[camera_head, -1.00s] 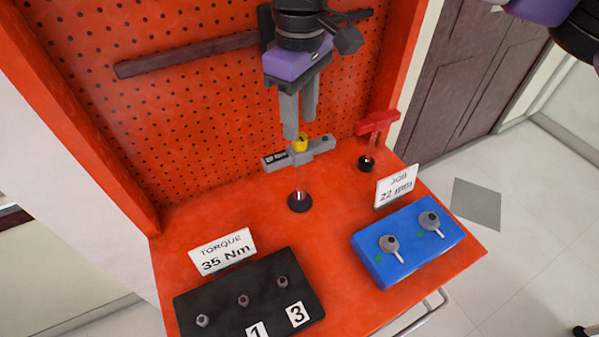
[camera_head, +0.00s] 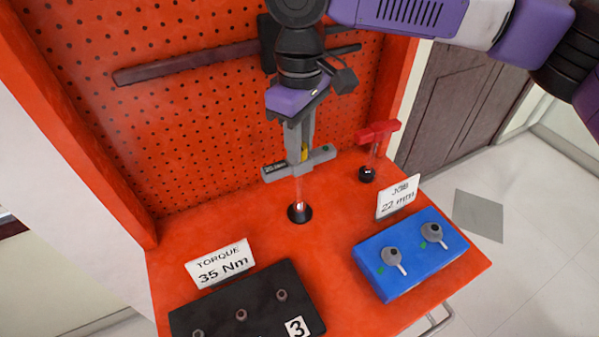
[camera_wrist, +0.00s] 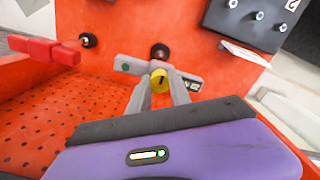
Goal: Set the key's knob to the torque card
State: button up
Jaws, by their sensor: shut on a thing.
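The grey torque key (camera_head: 312,163) stands upright on its thin shaft in a black round base on the orange bench. It has a dark readout at its left end, too small to read surely. Its yellow knob (camera_wrist: 161,78) with a dark mark shows in the wrist view, between my fingertips. My gripper (camera_head: 301,152) points down from above and is shut on the knob, which the fingers mostly hide in the head view. The torque card (camera_head: 221,264) reads "TORQUE 35 Nm" and stands behind the black block.
A red T-handled tool (camera_head: 379,133) stands right of the key, close by. A blue block (camera_head: 410,256) with two sockets is at the front right, with a job card (camera_head: 398,197) reading 22 mm. A black block (camera_head: 249,311) with several studs is front left. The pegboard rises behind.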

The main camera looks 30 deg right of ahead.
jog(key=shift+m+p, duration=2.35)
jog(key=shift+m, duration=0.55)
jog(key=shift+m+p, duration=2.7)
jog(key=shift+p, duration=0.05)
dwell(0.5)
jog(key=o, duration=0.9)
jog(key=shift+c, duration=0.2)
jog(key=shift+r+n+p, duration=0.1)
jog(key=shift+n+p, duration=0.2)
jog(key=shift+n, duration=0.3)
jog(key=n+p, duration=0.1)
jog(key=n, duration=0.3)
jog(key=shift+n, duration=0.3)
jog(key=n, duration=0.5)
